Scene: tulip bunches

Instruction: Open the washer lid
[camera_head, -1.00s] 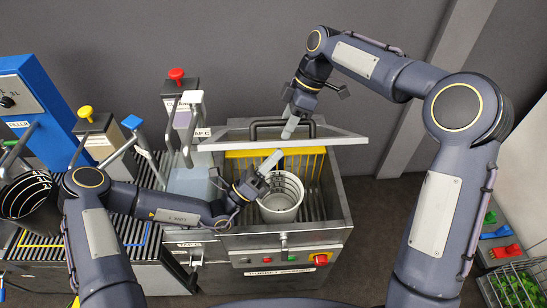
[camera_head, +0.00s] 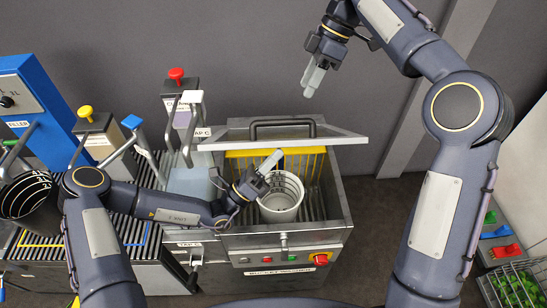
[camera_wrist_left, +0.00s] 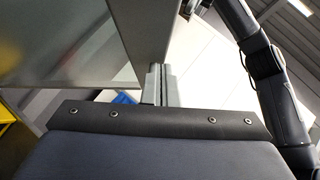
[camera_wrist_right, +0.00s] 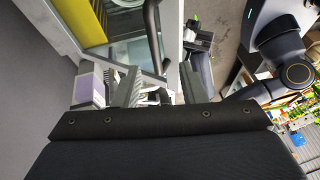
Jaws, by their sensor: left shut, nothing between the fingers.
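The washer (camera_head: 290,244) stands in the middle of the head view. Its lid (camera_head: 340,136) is raised and tilted above the tub, with a black handle (camera_head: 283,122) on top. The handle also shows in the right wrist view (camera_wrist_right: 153,35). A pale bucket (camera_head: 281,203) sits in the tub. My left gripper (camera_head: 270,161) is shut and empty, its tips just below the lid beside the bucket; I cannot tell whether they touch the lid. My right gripper (camera_head: 313,80) is empty above the handle, apart from it. Its fingers stand apart in the right wrist view (camera_wrist_right: 158,85).
A roller conveyor (camera_head: 133,228) with tap units, including a red-knobbed one (camera_head: 177,74), stands left of the washer. A blue filler (camera_head: 38,95) and a dark bucket (camera_head: 27,195) are farther left. A wire basket (camera_head: 515,285) is at the lower right. The wall is behind.

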